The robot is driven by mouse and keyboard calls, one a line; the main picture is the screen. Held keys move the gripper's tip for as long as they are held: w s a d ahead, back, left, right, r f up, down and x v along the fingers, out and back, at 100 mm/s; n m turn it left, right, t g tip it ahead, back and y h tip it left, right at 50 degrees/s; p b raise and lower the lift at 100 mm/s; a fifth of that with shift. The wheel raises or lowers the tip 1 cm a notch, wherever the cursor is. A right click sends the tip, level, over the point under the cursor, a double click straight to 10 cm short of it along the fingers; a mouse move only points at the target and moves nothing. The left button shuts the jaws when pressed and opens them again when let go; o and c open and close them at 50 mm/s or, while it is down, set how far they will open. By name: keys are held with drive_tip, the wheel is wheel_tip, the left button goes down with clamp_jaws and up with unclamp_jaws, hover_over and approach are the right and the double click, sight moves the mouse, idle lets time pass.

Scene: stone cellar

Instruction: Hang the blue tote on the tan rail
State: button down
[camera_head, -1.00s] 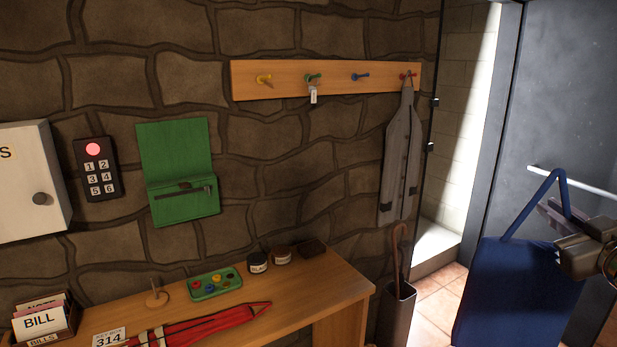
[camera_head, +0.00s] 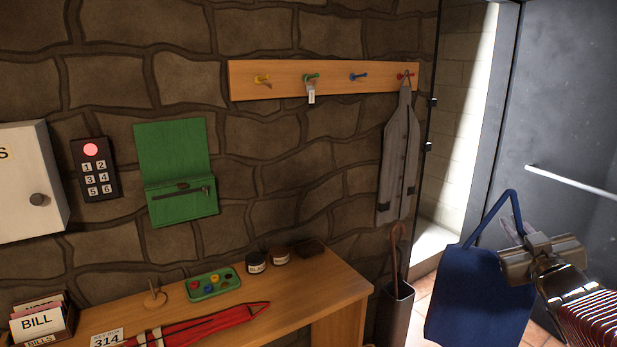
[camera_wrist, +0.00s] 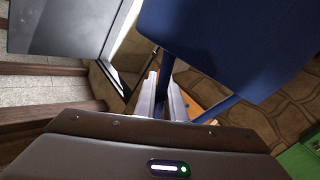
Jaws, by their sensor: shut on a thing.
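The blue tote (camera_head: 475,300) hangs by its strap from my gripper (camera_head: 512,230), at the lower right of the head view. My gripper is shut on the strap. In the wrist view the tote (camera_wrist: 225,40) fills the upper right, and its strap passes between the fingers of my gripper (camera_wrist: 163,92). The tan rail (camera_head: 290,87) is fixed high on the stone wall, up and left of the tote. It carries yellow, green, blue and red pegs. A small tag hangs on the green peg, a grey garment (camera_head: 397,160) on the red one. The yellow and blue pegs are bare.
A grey door (camera_head: 570,110) with a bar handle is at the right. The wall below the blue peg is clear.

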drive_tip(key=w+a+f+n+y, duration=0.1)
drive_tip(key=w+a+f, duration=0.3)
drive_tip(key=a+f, duration=0.9)
drive_tip(key=w+a+f+n+y, duration=0.1)
drive_tip(key=w+a+f+y, duration=0.2)
drive_tip(key=a+f, duration=1)
drive_tip(key=w+a, duration=0.1)
drive_tip(key=a, duration=0.2)
drive_tip(key=shift+n+t, duration=0.3)
drive_tip(key=shift+n, duration=0.1)
drive_tip(key=shift+w+f, duration=0.1)
drive_tip(key=s+f, duration=0.5)
drive_tip(key=f, duration=0.1)
drive_tip(key=shift+f, duration=0.15)
drive_tip(key=shift+d, duration=0.1)
